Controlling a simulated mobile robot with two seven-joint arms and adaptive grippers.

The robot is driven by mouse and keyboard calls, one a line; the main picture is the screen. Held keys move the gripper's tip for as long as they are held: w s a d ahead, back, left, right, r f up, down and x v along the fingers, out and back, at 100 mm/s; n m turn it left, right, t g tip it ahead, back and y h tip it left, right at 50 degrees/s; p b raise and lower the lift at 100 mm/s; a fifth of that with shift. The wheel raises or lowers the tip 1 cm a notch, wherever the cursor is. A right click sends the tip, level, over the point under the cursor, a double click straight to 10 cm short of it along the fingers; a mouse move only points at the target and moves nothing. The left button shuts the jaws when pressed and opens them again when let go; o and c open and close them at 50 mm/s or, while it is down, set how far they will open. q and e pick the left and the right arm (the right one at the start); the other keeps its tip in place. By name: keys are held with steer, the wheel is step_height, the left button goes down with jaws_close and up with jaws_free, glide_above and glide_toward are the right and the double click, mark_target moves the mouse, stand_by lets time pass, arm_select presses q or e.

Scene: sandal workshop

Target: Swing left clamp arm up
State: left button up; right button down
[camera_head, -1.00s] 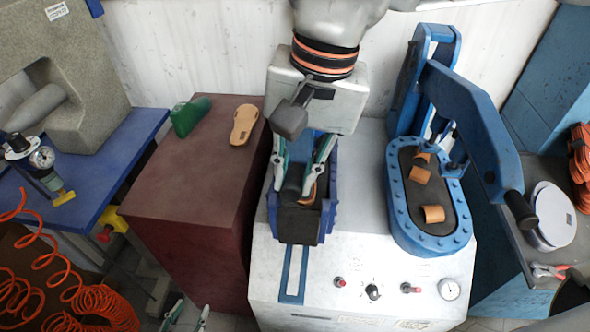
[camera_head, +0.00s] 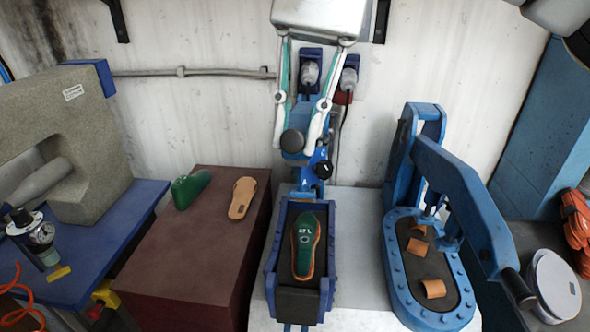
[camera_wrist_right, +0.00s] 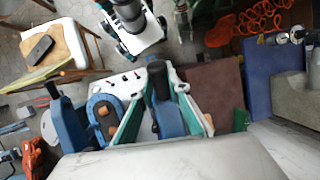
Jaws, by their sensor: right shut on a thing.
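The left clamp arm (camera_head: 321,150) is blue and stands raised behind its press tray (camera_head: 271,268). My right gripper (camera_head: 305,145) has its fingers on either side of the clamp's black handle (camera_head: 292,141) and is shut on it. In the right wrist view the handle (camera_wrist_right: 158,80) lies between the fingers, with the blue arm (camera_wrist_right: 168,119) below it. A green last marked "L" (camera_head: 306,245) on a tan sole lies in the uncovered tray. My left gripper (camera_wrist_right: 183,20) appears small at the top of the wrist view, fingers seemingly apart.
The blue right press (camera_head: 399,270), with tan pieces on its dark pad, stands to the right. A tan sole (camera_head: 241,198) and a green last (camera_head: 190,188) lie on the brown cabinet (camera_head: 200,245) at left. The wall is close behind the raised arm.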

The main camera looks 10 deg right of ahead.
steer(key=shift+g, duration=0.8)
steer(key=v, duration=0.3)
steer(key=w+v, duration=0.1)
steer(key=v, duration=0.3)
steer(key=shift+w+a, duration=0.1)
steer(key=shift+a, duration=0.05)
steer(key=shift+w+r+y, duration=0.25)
steer(key=shift+r+y, duration=0.05)
steer(key=shift+r, duration=0.15)
arm_select(q)
steer(key=shift+w+a, duration=0.2)
steer(key=shift+a, duration=0.05)
arm_select(e)
steer(key=shift+r, duration=0.1)
arm_select(q)
steer(key=shift+d, duration=0.1)
steer(key=shift+d, duration=0.1)
arm_select(e)
steer(key=c, duration=1.9)
jaws_free()
arm_select(q)
steer(key=shift+a, duration=0.2)
